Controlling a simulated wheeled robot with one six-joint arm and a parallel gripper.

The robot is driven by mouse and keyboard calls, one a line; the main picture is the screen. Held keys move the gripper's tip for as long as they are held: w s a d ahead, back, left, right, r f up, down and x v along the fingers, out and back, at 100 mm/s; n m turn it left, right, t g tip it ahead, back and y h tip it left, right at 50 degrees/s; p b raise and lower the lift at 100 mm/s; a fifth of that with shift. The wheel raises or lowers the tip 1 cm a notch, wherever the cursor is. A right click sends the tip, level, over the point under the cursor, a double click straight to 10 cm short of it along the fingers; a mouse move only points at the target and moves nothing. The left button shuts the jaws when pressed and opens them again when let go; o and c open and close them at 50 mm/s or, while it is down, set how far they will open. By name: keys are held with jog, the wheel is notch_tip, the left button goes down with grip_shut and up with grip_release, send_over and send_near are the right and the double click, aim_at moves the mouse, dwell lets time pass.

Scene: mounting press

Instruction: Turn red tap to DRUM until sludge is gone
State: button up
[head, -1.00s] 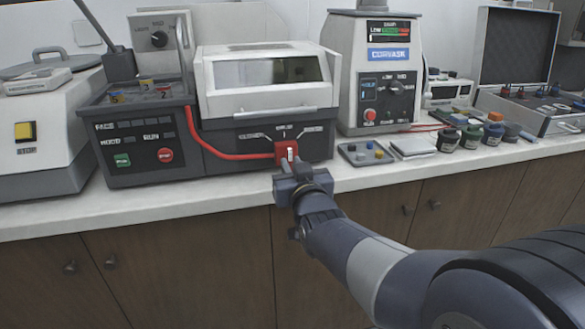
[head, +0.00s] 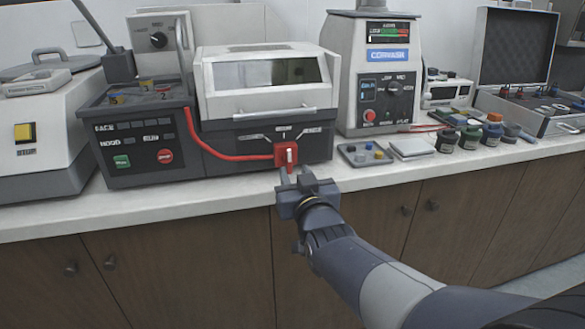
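The red tap (head: 286,154) sits low on the front of the white and dark grey machine (head: 268,80). Its pale handle points about straight up, toward the middle of three small labels, which are too blurred to read. A red hose (head: 225,156) runs from the tap to the left. My gripper (head: 296,172) is just in front of and below the tap, at the counter's front edge. Its two fingers are apart with nothing between them, and it looks clear of the handle. No sludge can be made out; the machine's window is dark.
Several dark jars (head: 470,135) stand farther right. The control panel with green and red buttons (head: 140,157) is at left. The counter front (head: 225,195) is clear.

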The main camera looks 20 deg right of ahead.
aim_at(290, 163)
jog(key=s, duration=0.7)
jog(key=shift+s+p, duration=0.25)
jog(key=shift+p, duration=0.15)
jog(key=shift+w, duration=0.15)
jog(key=w+b, duration=0.1)
jog(key=w, duration=0.9)
jog(key=shift+w, duration=0.3)
jog(key=shift+s, duration=0.1)
